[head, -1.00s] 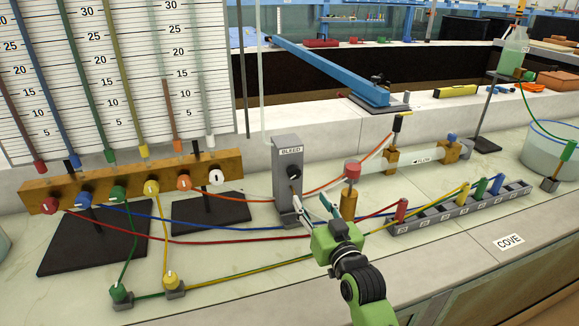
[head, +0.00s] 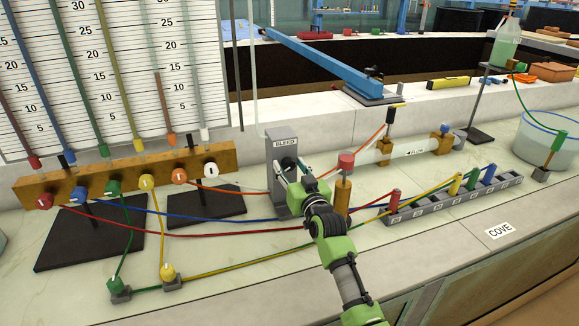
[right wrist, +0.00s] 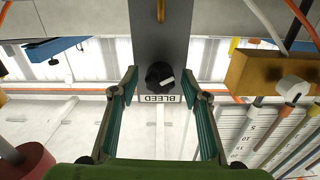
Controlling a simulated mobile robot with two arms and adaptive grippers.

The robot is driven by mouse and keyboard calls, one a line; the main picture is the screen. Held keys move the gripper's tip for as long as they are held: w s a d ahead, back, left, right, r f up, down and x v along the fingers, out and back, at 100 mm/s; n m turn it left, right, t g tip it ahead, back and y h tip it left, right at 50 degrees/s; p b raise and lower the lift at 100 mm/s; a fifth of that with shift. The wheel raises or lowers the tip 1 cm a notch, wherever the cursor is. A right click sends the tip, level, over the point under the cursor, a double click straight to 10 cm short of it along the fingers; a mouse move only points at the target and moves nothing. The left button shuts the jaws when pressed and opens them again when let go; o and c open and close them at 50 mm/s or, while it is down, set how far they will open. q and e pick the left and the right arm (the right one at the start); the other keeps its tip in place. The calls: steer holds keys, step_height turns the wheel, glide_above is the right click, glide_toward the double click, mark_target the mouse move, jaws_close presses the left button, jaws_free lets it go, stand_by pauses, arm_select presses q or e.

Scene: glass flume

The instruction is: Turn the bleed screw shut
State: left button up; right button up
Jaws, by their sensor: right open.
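The bleed screw is a black knob with a white mark (right wrist: 159,75) on a grey upright block (head: 279,150) labelled BLEED. In the head view the knob (head: 287,163) is partly behind my right gripper (head: 293,173). In the right wrist view, which shows the label upside down, my right gripper (right wrist: 160,90) is open. Its two fingers stand on either side of the knob with a gap on both sides, and I see no contact. The white mark points obliquely across the knob's face. My left gripper is not in view.
A red-capped post (head: 345,162) stands just right of the block. A wooden manifold (head: 130,177) with coloured knobs lies to the left. Coloured tubes (head: 200,236) run across the bench near my right arm. A grey numbered rack (head: 455,203) is at the right.

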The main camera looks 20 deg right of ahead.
steer(key=shift+w, duration=0.3)
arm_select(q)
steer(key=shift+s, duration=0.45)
arm_select(e)
steer(key=c, duration=1.1)
